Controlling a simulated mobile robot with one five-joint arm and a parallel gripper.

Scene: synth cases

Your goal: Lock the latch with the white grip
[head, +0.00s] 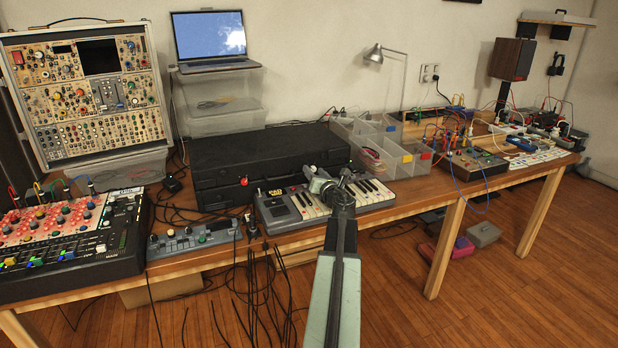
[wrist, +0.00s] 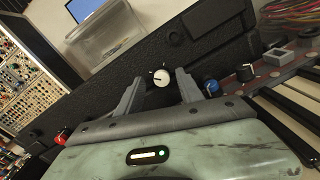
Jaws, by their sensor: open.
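The black case (head: 270,155) lies shut on the table; its front side (wrist: 185,55) also fills much of the wrist view. The white grip (wrist: 161,77) is a small round piece on the case front, with a dark part above it. My gripper (wrist: 158,88) is open, with one finger on each side of the white grip in the picture; I cannot tell whether they touch it. In the head view my gripper (head: 322,180) is in front of the case and hides the white grip. I cannot tell whether the latch is locked.
A red grip (head: 244,181) is at the left of the case front. A blue knob (wrist: 210,87) and a dark knob (wrist: 245,72) are right of my fingers. The keyboard (head: 290,206) lies close below. Clear divided bins (head: 372,150) stand right of the case.

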